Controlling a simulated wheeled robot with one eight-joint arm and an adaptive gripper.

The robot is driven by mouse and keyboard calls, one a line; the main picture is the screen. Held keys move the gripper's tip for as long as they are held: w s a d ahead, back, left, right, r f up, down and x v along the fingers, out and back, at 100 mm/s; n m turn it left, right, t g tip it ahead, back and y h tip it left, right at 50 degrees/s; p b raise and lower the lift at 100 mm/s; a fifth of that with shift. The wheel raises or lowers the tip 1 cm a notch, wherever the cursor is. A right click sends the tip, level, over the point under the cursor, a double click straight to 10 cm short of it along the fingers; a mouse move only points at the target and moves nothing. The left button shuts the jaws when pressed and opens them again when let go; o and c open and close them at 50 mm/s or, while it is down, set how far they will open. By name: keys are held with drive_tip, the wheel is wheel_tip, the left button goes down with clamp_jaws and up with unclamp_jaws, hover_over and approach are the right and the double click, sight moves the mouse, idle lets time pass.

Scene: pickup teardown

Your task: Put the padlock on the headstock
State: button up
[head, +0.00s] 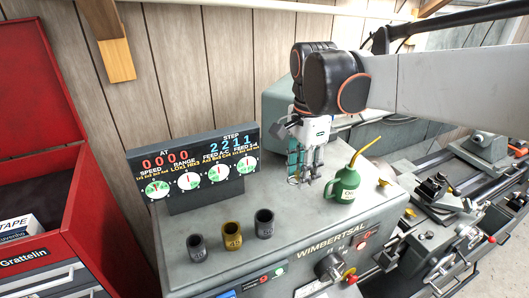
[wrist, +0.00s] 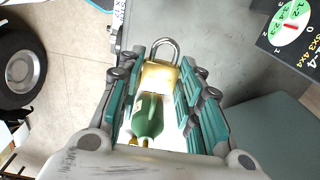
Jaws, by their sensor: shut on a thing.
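The padlock (wrist: 158,76) has a brass body and a silver shackle. In the wrist view it is between the teal fingers of my gripper (wrist: 160,85), which is shut on it. In the head view my gripper (head: 306,178) points down over the grey top of the headstock (head: 293,222), just left of the oil can. The padlock cannot be made out in the head view. Whether it touches the headstock top is unclear.
A green oil can (head: 343,184) with a yellow spout stands close to the right of my gripper. Three sockets (head: 232,236) stand at front left, and a dial display (head: 193,167) behind them. The front middle of the top is clear. A red toolbox (head: 95,215) is at left.

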sight(297, 217)
wheel_tip(297, 217, down, 13)
drive_tip(key=shift+w+f, duration=0.15)
drive_tip(key=shift+f, duration=0.05)
idle(0.3)
drive_tip(key=shift+f, duration=0.15)
drive_tip(key=o, duration=1.1)
drive_tip(key=shift+o, duration=0.2)
